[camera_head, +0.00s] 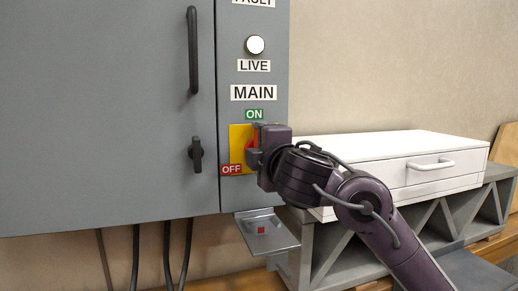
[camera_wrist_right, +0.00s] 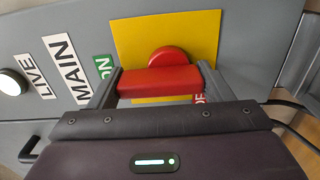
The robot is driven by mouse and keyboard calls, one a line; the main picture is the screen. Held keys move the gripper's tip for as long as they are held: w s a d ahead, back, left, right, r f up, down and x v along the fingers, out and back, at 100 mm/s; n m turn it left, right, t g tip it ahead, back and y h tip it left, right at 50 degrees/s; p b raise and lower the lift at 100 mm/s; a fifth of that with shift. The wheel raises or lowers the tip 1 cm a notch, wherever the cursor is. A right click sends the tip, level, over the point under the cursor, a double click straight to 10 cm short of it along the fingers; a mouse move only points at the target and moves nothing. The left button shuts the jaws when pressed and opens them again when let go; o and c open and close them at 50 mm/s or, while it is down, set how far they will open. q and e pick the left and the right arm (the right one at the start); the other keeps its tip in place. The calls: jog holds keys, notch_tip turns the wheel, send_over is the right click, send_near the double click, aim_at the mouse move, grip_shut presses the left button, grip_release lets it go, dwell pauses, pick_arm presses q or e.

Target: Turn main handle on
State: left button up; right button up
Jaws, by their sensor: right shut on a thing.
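The main handle is a red bar on a round red hub (camera_wrist_right: 168,56), set on a yellow plate (camera_head: 237,141) on the grey cabinet. A green ON label (camera_head: 254,115) is above the plate and a red OFF label (camera_head: 231,169) is at its lower left. My right gripper (camera_head: 255,147) is at the plate and hides much of the handle in the head view. In the right wrist view, the red bar (camera_wrist_right: 160,80) lies between my two fingers, with one finger at each end. My right gripper is shut on it. My left gripper is not in view.
A MAIN label (camera_head: 254,92) and a white LIVE lamp (camera_head: 255,45) are above the plate. The cabinet door (camera_head: 100,110) has a long black handle (camera_head: 193,50) and a black latch (camera_head: 196,154). A small grey bracket (camera_head: 265,235) is below. A white drawer box (camera_head: 390,165) stands right.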

jog(key=shift+f, duration=0.1)
jog(key=o, duration=1)
jog(key=shift+s+d, duration=0.1)
jog(key=shift+s, duration=0.2)
jog(key=v, duration=0.7)
jog(key=shift+d, duration=0.1)
